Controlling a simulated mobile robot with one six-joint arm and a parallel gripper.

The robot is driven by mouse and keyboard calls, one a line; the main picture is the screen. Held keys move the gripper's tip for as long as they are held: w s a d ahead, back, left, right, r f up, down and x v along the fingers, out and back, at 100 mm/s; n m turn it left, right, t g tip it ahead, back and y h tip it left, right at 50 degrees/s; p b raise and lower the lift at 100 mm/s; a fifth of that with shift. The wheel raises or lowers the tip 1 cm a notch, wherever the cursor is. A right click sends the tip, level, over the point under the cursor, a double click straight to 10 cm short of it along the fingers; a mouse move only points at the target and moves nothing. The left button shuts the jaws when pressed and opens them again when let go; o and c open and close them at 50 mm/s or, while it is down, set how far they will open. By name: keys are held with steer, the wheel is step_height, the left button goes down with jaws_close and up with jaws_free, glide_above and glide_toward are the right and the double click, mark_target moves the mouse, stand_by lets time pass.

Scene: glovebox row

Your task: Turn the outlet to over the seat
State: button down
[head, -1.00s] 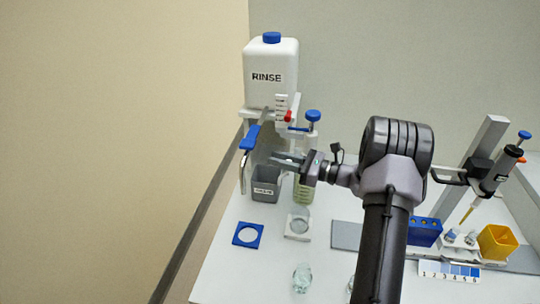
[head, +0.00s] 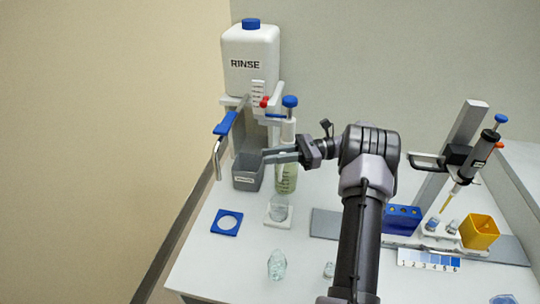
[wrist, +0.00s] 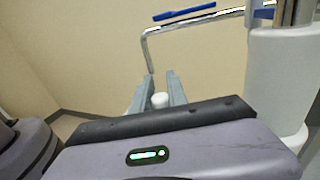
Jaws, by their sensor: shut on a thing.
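The outlet is a bent metal tube (head: 217,160) with a blue lever (head: 225,123), below the rinse bottle (head: 250,60). Its end points down, left of the grey bin. In the wrist view the tube (wrist: 190,24) ends just beyond my fingertips. My gripper (head: 264,156) is above the bin's right side, apart from the tube in the head view. The wrist view shows my fingers (wrist: 160,88) shut on a small white piece (wrist: 160,100); what it belongs to is unclear. A blue square plate with a round opening (head: 215,228) lies on the bench, probably the seat.
The grey bin (head: 246,181) stands below my fingers. A blue-topped dispenser (head: 289,130) stands close behind my gripper. A pipette stand (head: 460,140) and yellow box (head: 479,231) are at right.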

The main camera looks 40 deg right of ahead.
stand_by(0.4)
steer(key=c, duration=1.3)
jaws_free()
steer(key=p+v, duration=0.2)
steer(key=v, duration=0.5)
steer(key=shift+d, duration=0.3)
steer(key=shift+s, duration=0.15)
